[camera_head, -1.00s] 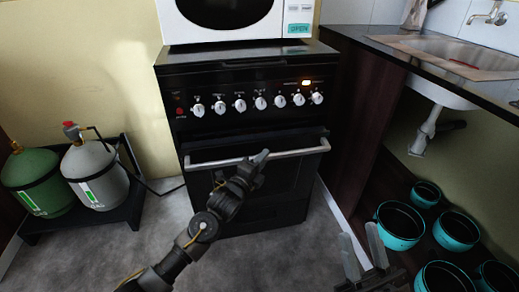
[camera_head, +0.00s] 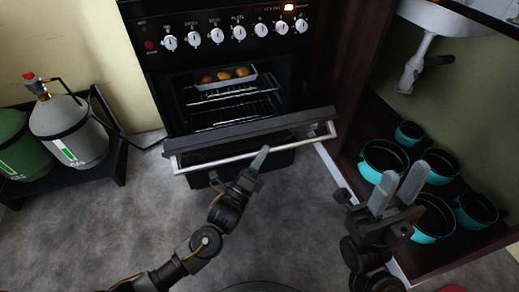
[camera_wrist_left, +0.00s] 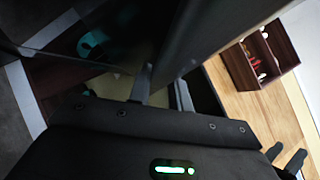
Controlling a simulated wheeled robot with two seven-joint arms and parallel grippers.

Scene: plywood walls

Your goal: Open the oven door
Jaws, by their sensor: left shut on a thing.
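The black oven (camera_head: 225,58) faces me with its door (camera_head: 250,128) tipped down and outward, partly open. A pale bar handle (camera_head: 215,161) runs along the door's top edge. My left gripper (camera_head: 259,160) is shut on the handle near its middle; its fingers also show in the left wrist view (camera_wrist_left: 163,92), against the dark door. Inside the oven, a tray (camera_head: 222,81) with several brown round items sits on a wire rack (camera_head: 235,105). My right gripper (camera_head: 398,188) is open and empty, to the right of the door.
Teal pots (camera_head: 384,160) stand on a low dark shelf at the right, close to my right gripper. A grey gas cylinder (camera_head: 72,135) and a green one (camera_head: 14,145) stand at the left. Grey floor in front of the oven is clear.

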